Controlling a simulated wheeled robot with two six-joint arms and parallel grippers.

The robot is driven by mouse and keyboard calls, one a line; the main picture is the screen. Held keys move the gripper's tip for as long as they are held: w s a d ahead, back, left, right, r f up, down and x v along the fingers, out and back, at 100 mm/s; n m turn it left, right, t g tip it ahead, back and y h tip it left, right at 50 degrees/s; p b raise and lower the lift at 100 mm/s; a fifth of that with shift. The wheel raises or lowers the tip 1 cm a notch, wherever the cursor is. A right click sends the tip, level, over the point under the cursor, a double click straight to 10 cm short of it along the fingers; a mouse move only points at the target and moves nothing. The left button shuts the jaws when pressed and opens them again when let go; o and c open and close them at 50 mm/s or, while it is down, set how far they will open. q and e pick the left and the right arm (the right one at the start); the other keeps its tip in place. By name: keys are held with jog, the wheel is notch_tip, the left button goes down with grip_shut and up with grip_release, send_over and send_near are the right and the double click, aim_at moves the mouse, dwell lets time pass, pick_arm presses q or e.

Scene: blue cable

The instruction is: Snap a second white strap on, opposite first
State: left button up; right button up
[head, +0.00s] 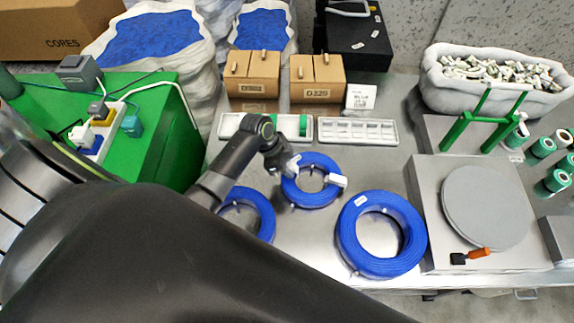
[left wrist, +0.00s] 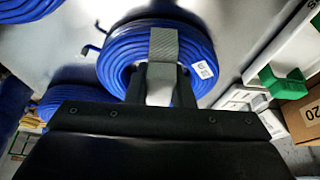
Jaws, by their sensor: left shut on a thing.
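The middle blue cable coil (head: 318,197) lies flat on the metal table, between two other coils. A white piece (head: 336,181) sits on its right side; I cannot tell whether it is a label or a strap. My left gripper (head: 290,166) is at the coil's upper left rim. Whether the strap is snapped shut is hidden. My right gripper is not in view.
A larger blue coil (head: 352,241) lies to the right, and another coil (head: 262,215) is partly behind my arm. White compartment trays (head: 358,142) and cardboard boxes (head: 316,91) stand behind. A round turntable (head: 485,207) is at right.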

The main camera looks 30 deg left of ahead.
pick_arm(q)
jog(key=shift+f, duration=0.15)
jog(key=shift+f+b, duration=0.5)
jog(key=shift+f, duration=0.15)
jog(key=shift+r, duration=0.1)
jog(key=shift+r, duration=0.15)
jog(key=shift+r+p, duration=0.4)
jog(key=shift+p, duration=0.4)
jog(key=shift+f, duration=0.35)
dwell(0.9)
jog(key=o, duration=0.6)
